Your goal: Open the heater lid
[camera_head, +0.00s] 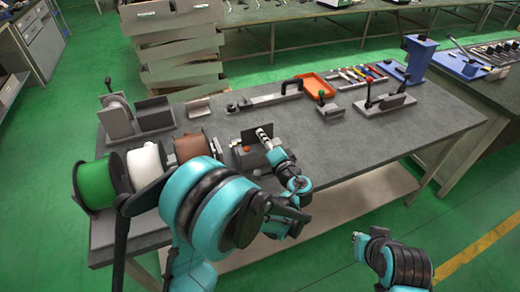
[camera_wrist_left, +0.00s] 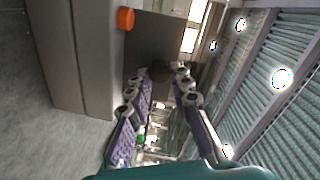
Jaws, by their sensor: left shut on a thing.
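The heater is a small grey box (camera_head: 250,160) with a red button, on the near edge of the workbench. Its dark lid (camera_head: 250,135) stands raised above the box. My left gripper (camera_head: 264,134) is at the lid's right part, shut on it. In the left wrist view, the fingers (camera_wrist_left: 163,76) come together at the dark lid plate (camera_wrist_left: 152,42), beside the grey heater body (camera_wrist_left: 85,60) with its orange button (camera_wrist_left: 125,19). The exact contact is small and dim.
Green, white and brown spools (camera_head: 146,165) stand left of the heater on the workbench (camera_head: 335,150). An orange tray (camera_head: 318,88), tools and a blue press (camera_head: 416,60) are farther back. The bench surface right of the heater is clear.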

